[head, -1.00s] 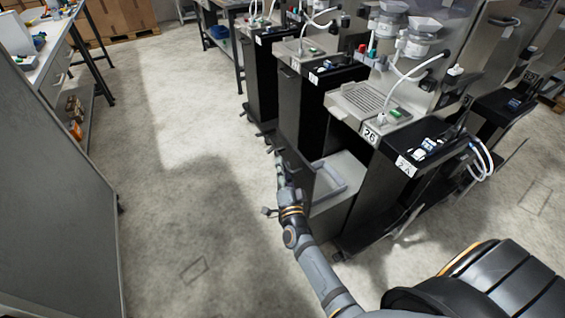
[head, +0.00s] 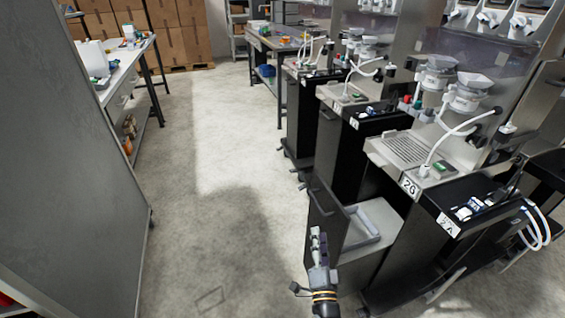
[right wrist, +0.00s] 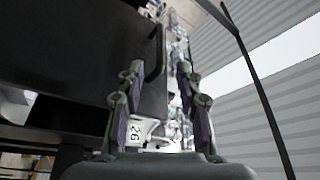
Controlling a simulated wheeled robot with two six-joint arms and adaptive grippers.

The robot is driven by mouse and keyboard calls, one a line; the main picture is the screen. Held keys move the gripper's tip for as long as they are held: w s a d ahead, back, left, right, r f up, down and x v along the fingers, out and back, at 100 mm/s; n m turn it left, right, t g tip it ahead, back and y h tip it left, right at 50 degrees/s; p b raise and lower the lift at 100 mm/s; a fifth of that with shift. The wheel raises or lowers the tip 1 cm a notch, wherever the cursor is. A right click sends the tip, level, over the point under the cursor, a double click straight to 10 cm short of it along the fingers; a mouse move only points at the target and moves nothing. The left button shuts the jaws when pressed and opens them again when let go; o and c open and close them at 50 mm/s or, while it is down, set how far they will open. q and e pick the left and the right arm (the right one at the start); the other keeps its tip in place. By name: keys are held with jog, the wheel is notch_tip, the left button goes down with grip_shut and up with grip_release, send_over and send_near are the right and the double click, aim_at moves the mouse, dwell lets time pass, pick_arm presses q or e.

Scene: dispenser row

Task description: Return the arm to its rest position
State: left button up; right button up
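My right gripper (head: 317,243) shows at the bottom middle of the head view, beside the black front panel (head: 326,216) of an open drawer (head: 375,222) in the dispenser marked 26. In the right wrist view the two fingers of this gripper (right wrist: 158,80) stand apart with nothing held between them. The dark panel with its curved handle (right wrist: 154,55) lies beyond the fingers there. Most of my right arm is below the head view's edge. My left gripper is in neither view.
A row of dispensers (head: 405,150) runs along the right. A tall grey panel (head: 70,150) stands at the left, with a workbench (head: 128,60) behind it. The floor (head: 225,170) between them is clear. Cardboard boxes (head: 180,35) are stacked at the back.

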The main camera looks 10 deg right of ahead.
jog(key=s+a+f+n+g+y+p, duration=0.1)
jog(key=s+f+n+g+y, duration=0.2)
jog(key=f, duration=0.6)
jog(key=s+f+n+g+p, duration=0.2)
jog(key=s+f+n+g, duration=0.25)
jog(key=f, duration=0.55)
jog(key=s+a+f+n+g+y+p, duration=0.1)
jog(key=s+f+n+g+y, duration=0.1)
jog(key=s+f, duration=0.5)
jog(key=s+d+f+n+g+p, duration=0.1)
jog(key=s+d+f+g, duration=0.1)
jog(key=s, duration=0.5)
jog(key=s+d+f+n+g+p, duration=0.1)
jog(key=s+d+f+n+g, duration=0.1)
jog(key=s+f, duration=0.5)
jog(key=s+d+f+n+g+p, duration=0.1)
jog(key=s+d+f+g, duration=0.3)
jog(key=s, duration=0.5)
jog(key=shift+f+n+g+h, duration=0.2)
jog(key=shift+n+g+h, duration=0.2)
jog(key=shift+n+g, duration=0.25)
